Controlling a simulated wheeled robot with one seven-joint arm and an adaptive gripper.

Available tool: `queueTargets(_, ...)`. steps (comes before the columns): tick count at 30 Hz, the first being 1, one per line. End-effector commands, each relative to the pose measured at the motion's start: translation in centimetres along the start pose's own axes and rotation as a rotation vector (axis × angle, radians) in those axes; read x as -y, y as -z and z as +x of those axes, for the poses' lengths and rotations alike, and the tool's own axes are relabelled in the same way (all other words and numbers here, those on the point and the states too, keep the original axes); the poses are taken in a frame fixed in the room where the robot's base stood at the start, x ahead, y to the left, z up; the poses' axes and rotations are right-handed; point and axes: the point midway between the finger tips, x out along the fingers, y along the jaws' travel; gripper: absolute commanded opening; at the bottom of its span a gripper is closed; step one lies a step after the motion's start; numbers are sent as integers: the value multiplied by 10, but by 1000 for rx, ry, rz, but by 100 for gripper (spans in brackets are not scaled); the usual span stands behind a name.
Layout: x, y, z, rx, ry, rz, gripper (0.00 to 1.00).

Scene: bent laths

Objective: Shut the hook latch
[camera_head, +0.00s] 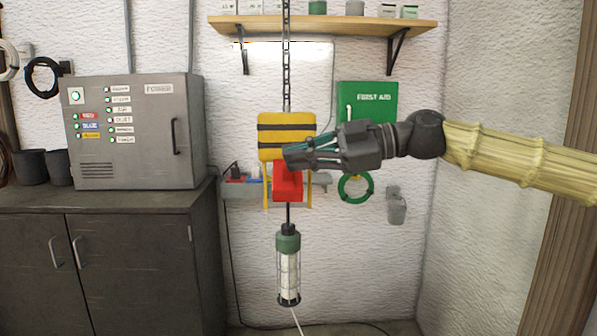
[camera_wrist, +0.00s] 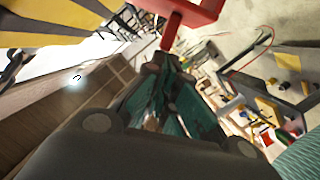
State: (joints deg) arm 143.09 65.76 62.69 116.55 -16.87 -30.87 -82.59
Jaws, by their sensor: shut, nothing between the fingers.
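A yellow block with black stripes (camera_head: 286,128) hangs on a chain in the middle of the head view. A red hook piece (camera_head: 288,187) is under it; its latch cannot be made out separately. A caged lamp with a green cap (camera_head: 289,268) hangs upright below on a dark cord or loop. My gripper (camera_head: 291,157) comes in from the right, shut and empty, its tips overlapping the block's lower edge and the hook's top. In the wrist view the red piece (camera_wrist: 197,14) lies just beyond the shut fingertips (camera_wrist: 166,62). I cannot tell whether they touch.
A grey control box (camera_head: 135,130) stands on a dark cabinet (camera_head: 110,245) at left. A wooden shelf (camera_head: 325,24) is above. A green first aid box (camera_head: 370,105), a green cable coil (camera_head: 355,188) and a grey rail are on the wall behind. Room beside the lamp is clear.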

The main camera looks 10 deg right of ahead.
Motion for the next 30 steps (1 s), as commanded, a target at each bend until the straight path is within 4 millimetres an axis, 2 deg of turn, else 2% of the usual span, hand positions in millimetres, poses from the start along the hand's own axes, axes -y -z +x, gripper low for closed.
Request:
queueTargets(1, 7, -8, 2, 0, -7, -26, 0)
queueTargets(9, 17, -17, 4, 0, -44, -171, 0)
queueTargets(30, 36, -52, 13, 0, -146, -579, 0)
